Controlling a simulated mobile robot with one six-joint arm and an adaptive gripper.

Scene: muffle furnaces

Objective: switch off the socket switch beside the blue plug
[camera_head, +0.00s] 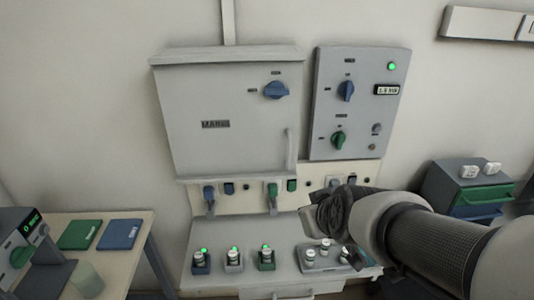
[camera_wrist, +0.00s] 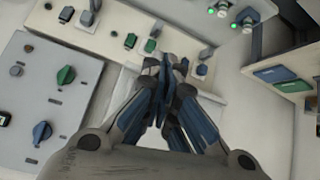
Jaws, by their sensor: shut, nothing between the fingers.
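The blue plug (camera_head: 209,196) sits at the left end of the socket strip under the big cabinet in the head view. Its blue switch (camera_head: 229,188) is just right of it. The wrist view shows the strip upside down, with what looks like the blue plug (camera_wrist: 202,70) just right of my fingertips. The blue switch appears hidden behind the fingers there. My gripper (camera_wrist: 174,66) is shut and empty. In the head view my gripper (camera_head: 325,212) is right of the blue switch, before the strip's right part; contact cannot be told.
A green plug (camera_head: 272,197) with its green switch (camera_head: 291,185) and a grey plug (camera_head: 333,182) share the strip. Devices with green lights (camera_head: 234,258) stand on the bench below. A knob panel (camera_head: 358,105) hangs upper right. A side table (camera_head: 93,255) is at left.

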